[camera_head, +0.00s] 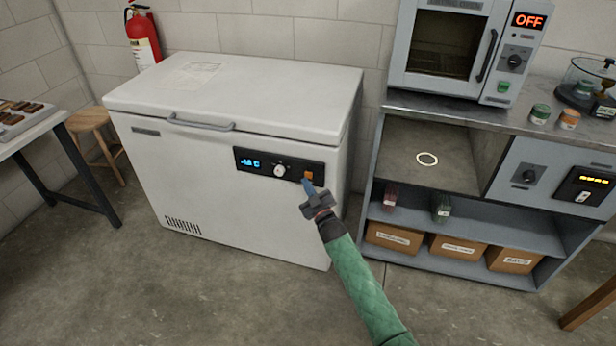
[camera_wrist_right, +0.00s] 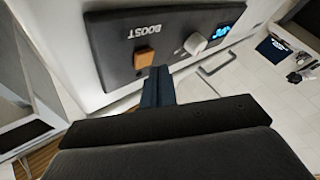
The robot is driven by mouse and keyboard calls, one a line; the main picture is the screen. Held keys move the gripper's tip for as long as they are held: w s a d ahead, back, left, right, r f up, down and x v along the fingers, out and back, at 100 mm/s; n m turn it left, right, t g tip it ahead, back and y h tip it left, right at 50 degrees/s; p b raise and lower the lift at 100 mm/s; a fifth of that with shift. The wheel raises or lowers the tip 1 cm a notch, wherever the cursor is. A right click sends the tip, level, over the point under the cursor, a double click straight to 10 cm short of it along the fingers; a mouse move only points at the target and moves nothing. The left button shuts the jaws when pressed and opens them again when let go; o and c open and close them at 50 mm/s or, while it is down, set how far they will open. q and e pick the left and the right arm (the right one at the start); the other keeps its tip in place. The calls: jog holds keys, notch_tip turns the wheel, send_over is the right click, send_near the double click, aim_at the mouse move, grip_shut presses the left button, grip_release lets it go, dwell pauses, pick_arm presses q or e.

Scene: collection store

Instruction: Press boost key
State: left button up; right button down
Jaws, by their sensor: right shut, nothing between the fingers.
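The boost key is an orange button (camera_head: 308,175) at the right end of the black control panel (camera_head: 243,153) on the front of a white chest freezer (camera_head: 200,150). In the right wrist view the orange key (camera_wrist_right: 144,58) sits below the upside-down word BOOST. My right gripper (camera_head: 307,184) is shut and empty, its blue fingertips just below the key. In the right wrist view the fingertips (camera_wrist_right: 158,72) are close beside the key's edge; I cannot tell whether they touch it. The key does not look clearly pressed in. My left gripper is not in view.
A white knob (camera_head: 279,171) and a blue-lit display (camera_head: 250,163) share the panel. The freezer's lid is closed, with a grey handle (camera_head: 200,124). A shelf unit (camera_head: 470,230) with boxes and jars stands at right, with an oven (camera_head: 445,50) on top. A wooden stool (camera_head: 92,118) stands left.

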jog(key=shift+w+d, duration=0.15)
jog(key=shift+w, duration=0.2)
dwell(0.3)
jog(key=shift+w+d, duration=0.1)
jog(key=shift+w, duration=0.3)
dwell(0.5)
jog(key=shift+s, duration=0.15)
dwell(0.3)
jog(key=shift+s+a, duration=0.25)
jog(key=shift+s, duration=0.45)
jog(key=shift+s+p, duration=0.1)
jog(key=shift+p, duration=0.2)
